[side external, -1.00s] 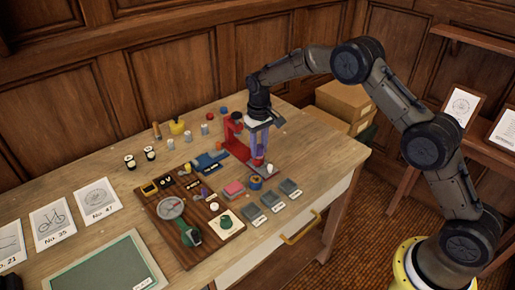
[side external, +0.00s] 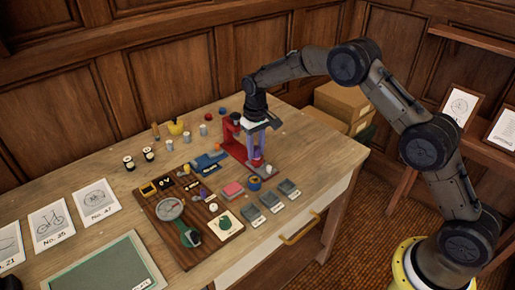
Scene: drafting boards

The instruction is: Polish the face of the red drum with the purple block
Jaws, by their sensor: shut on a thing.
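My gripper (side external: 257,150) points down over the right part of the table, beside a red upright stand (side external: 230,133). It is shut on a small purple block (side external: 257,154), mostly hidden between the fingers. The red stand rises just left of the gripper and its base runs toward the front right, under the fingers. I cannot clearly pick out the drum's face, nor tell whether the block touches it.
A white knob (side external: 268,169) is close by the fingertips. The table's right end is clear.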

